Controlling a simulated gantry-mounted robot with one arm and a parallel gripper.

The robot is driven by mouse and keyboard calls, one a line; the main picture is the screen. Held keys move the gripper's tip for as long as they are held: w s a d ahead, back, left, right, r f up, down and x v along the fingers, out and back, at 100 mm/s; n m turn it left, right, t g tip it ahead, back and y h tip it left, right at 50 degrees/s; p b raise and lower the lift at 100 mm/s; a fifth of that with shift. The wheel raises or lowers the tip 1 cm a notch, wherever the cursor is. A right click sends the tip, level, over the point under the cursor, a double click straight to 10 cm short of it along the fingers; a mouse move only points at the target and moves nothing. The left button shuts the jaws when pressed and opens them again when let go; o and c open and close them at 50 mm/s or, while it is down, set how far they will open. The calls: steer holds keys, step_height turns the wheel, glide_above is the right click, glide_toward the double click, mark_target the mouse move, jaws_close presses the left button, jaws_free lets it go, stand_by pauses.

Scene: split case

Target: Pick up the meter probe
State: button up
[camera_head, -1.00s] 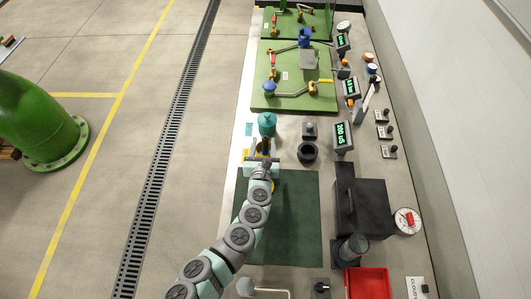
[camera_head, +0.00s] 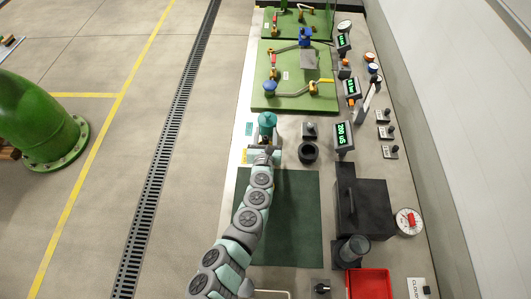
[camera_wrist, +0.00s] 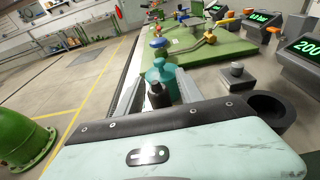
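My gripper (camera_head: 263,150) is at the left edge of the bench, just in front of a teal rounded object (camera_head: 267,119). In the wrist view the two pale fingers (camera_wrist: 160,94) stand apart, one on each side of a dark upright cylinder (camera_wrist: 158,98). This cylinder is in front of the teal object (camera_wrist: 163,75). I cannot tell whether it is the meter probe or whether a finger touches it. A meter (camera_head: 343,135) with a green "200 uS" readout stands to the right. The wrist housing hides the lower part of the wrist view.
A black ring-shaped holder (camera_head: 308,151) and a small knobbed block (camera_head: 309,130) stand right of the gripper. A dark green mat (camera_head: 293,215) lies nearer, mostly bare. A black box (camera_head: 366,210) and a red tray (camera_head: 368,284) are at the right. The green board (camera_head: 292,98) lies beyond.

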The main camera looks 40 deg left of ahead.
jaws_close()
stand_by(1.2)
